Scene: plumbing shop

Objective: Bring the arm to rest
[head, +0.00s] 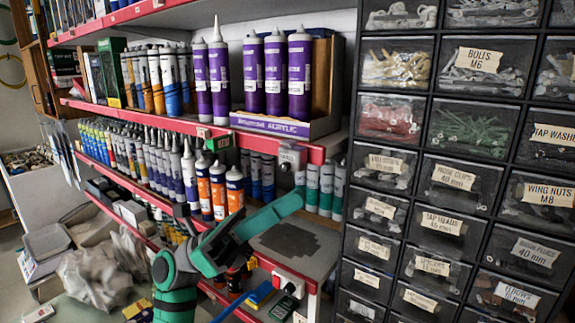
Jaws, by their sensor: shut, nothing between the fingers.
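My arm (175,295), in green and grey, rises from the bottom of the head view, left of the middle. It bends at a grey joint and a green link reaches up and to the right, in front of the lower shelf. The arm's far end shows near the shelf's upright. I cannot make out the fingers of my gripper in this view. Nothing is seen held by the arm.
A red-edged shelf rack (120,110) holds several sealant tubes. A black drawer cabinet (425,160) with labelled bins stands at the right. A dark flat patch (287,242) lies on the lower shelf behind the arm. Clear plastic bags (90,275) lie at the lower left.

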